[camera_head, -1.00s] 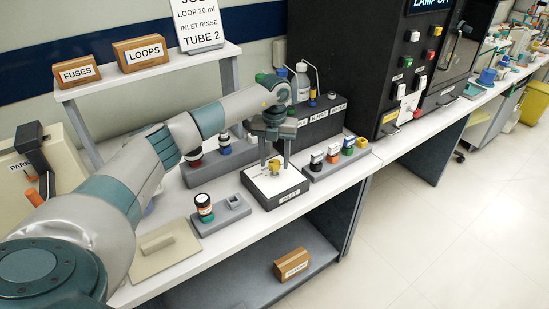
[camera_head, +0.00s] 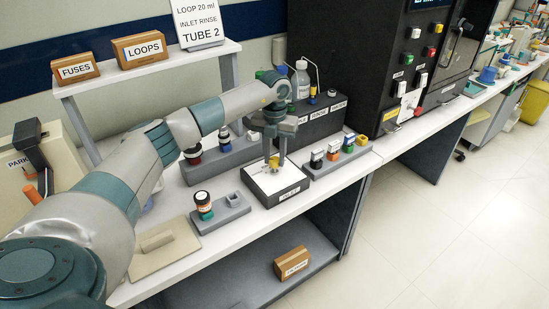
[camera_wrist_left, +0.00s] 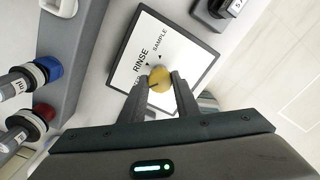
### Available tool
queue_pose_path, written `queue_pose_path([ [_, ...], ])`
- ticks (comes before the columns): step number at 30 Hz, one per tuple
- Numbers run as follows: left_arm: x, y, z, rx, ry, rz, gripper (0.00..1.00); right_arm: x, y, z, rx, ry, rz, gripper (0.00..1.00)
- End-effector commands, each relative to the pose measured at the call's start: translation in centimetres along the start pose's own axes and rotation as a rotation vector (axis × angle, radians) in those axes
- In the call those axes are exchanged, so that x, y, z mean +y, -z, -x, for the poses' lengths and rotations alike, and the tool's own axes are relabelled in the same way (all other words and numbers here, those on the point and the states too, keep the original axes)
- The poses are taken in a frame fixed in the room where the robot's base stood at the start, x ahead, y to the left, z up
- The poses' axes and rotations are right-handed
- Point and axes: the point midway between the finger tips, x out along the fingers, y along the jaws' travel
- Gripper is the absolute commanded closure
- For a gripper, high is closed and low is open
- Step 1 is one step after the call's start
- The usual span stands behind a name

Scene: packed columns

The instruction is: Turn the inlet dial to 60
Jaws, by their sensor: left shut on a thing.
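A low box with a white top plate and black sides (camera_head: 276,190) stands on the bench, with a small yellow knob (camera_head: 275,162) on it. In the left wrist view, the plate (camera_wrist_left: 176,38) carries the words RINSE and SAMPLE, plus a third label partly hidden by a finger. No number 60 is readable on it. The yellow knob (camera_wrist_left: 161,82) has a dark pointer line. My left gripper (camera_head: 274,160) points down from above and is shut on the knob. Its fingers (camera_wrist_left: 160,90) are on both sides of it. My right gripper is not in view.
A grey rack with several capped vials (camera_head: 334,163) stands close right of the box. A grey holder with a vial (camera_head: 220,214) is at the left. Bottles and a dark labelled block (camera_head: 320,120) are behind. The black cabinet (camera_head: 345,60) is back right.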

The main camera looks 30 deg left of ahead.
Motion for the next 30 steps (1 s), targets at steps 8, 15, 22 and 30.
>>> queue_pose_path([
  [8,0.1,-0.1,-0.1,-0.003,0.0,-0.207,0.94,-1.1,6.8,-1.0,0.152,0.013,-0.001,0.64],
  [15,0.1,-0.1,-0.1,-0.003,0.0,-0.432,0.94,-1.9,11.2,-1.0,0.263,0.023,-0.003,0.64],
  [22,0.0,-0.1,-0.1,-0.003,-0.001,-0.645,0.94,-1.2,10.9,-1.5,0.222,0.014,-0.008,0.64],
  [30,0.0,-0.1,0.0,-0.004,0.0,-0.833,0.94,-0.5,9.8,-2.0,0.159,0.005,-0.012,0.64],
])
